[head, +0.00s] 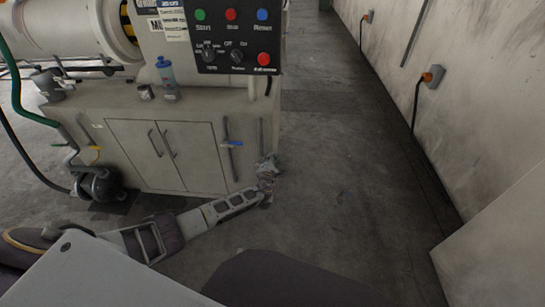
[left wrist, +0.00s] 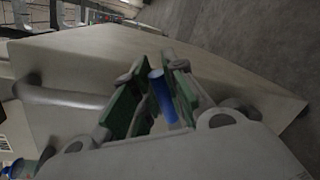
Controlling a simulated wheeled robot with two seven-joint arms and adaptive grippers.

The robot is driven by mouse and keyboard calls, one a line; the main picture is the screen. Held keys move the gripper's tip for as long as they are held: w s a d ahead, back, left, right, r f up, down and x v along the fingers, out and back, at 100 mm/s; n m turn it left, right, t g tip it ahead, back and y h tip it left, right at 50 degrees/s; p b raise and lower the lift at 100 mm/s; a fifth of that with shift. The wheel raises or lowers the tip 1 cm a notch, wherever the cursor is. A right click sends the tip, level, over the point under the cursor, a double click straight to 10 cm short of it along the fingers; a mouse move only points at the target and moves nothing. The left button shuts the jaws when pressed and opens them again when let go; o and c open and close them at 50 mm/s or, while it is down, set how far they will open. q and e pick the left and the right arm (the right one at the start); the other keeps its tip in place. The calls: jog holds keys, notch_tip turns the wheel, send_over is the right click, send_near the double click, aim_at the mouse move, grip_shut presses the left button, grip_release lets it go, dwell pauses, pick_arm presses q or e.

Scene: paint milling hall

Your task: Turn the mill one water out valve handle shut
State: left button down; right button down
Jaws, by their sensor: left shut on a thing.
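In the left wrist view a blue valve handle (left wrist: 163,96) stands between the green finger pads of my left gripper (left wrist: 155,98), which is shut on it. In the head view my left gripper (head: 267,170) is at the lower right corner of the mill cabinet, by the lower end of a thin vertical pipe (head: 262,135). The gripper hides the handle there. A second blue handle (head: 232,143) sits crosswise on another vertical pipe just to the left, apart from the gripper. No label tells which handle is water out. My right gripper is not in view.
The mill's cabinet (head: 160,155) carries a control panel (head: 234,35), a blue-capped bottle (head: 166,75) and a small can (head: 146,92). A dark pump (head: 100,184) with hoses stands at the left. The floor to the right is clear up to the wall.

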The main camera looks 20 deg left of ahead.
pick_arm(q)
jog(key=shift+d+f+m+p, duration=0.35)
jog(key=shift+f+m+p, duration=0.1)
jog(key=shift+m+p, duration=0.25)
jog(key=shift+w+d+f+m+g+y+p, duration=0.15)
jog(key=shift+f+m+y+p, duration=0.1)
jog(key=shift+f+m, duration=0.35)
jog(key=shift+s+f+m+g+y+p, duration=0.15)
jog(key=shift+f+m+y, duration=0.25)
jog(key=shift+m, duration=0.35)
jog(key=shift+w+d+f+m+g+y+p, duration=0.1)
jog(key=shift+f+m+y+p, duration=0.1)
jog(key=shift+f+m, duration=0.4)
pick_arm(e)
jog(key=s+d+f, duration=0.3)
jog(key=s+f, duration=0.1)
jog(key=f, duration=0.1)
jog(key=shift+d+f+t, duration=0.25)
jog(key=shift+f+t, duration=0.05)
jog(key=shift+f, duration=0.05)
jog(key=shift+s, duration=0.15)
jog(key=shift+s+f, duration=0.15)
pick_arm(q)
jog(key=c, duration=1.4)
grip_release()
jog(key=shift+c, duration=0.2)
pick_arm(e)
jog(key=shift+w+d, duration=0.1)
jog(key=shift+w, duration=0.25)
